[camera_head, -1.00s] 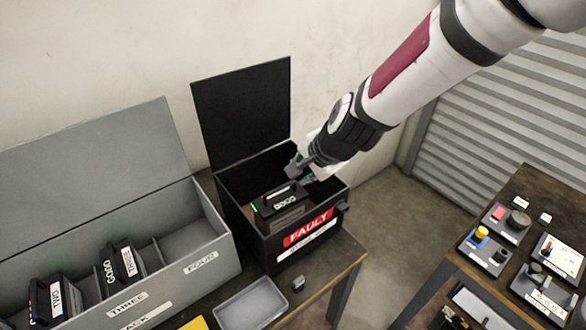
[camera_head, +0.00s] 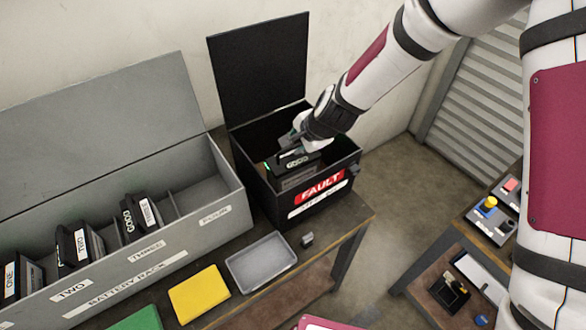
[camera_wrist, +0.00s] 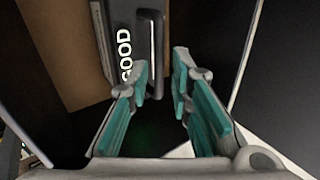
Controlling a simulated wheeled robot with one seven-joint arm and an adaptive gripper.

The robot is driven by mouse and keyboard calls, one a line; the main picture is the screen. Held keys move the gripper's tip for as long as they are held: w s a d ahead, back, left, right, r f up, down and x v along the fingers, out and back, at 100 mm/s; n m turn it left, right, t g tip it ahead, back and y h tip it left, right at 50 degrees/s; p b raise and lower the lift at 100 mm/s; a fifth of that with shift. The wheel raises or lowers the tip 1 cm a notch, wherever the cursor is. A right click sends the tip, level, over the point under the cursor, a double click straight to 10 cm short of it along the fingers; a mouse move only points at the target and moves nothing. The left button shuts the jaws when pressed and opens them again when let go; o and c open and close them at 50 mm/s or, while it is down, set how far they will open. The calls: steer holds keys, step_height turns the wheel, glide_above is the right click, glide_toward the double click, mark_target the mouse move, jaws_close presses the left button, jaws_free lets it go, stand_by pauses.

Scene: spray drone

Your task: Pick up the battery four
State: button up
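A black battery marked GOOD (camera_head: 297,168) sits inside the black fault box (camera_head: 322,209); its number cannot be read. In the wrist view the battery (camera_wrist: 124,30) lies beyond my fingertips, its handle (camera_wrist: 152,50) in line with the gap between them. My gripper (camera_head: 292,140) is inside the top of the box, above the battery. In the wrist view my gripper (camera_wrist: 160,80) is open, with teal pads apart and nothing between them. In the battery rack (camera_head: 225,190), the slot labelled FOUR (camera_head: 200,185) is empty.
Batteries labelled ONE (camera_head: 20,275), TWO (camera_head: 78,247) and another in slot THREE (camera_head: 140,215) stand in the rack. The box's raised lid (camera_head: 260,70) is behind my gripper. A grey tray (camera_head: 261,262) and yellow mat (camera_head: 199,294) lie in front.

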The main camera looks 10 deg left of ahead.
mark_target(293, 147)
steer(key=shift+p+x, duration=0.3)
steer(key=shift+x, duration=2)
jaws_close()
steer(key=shift+r, duration=0.1)
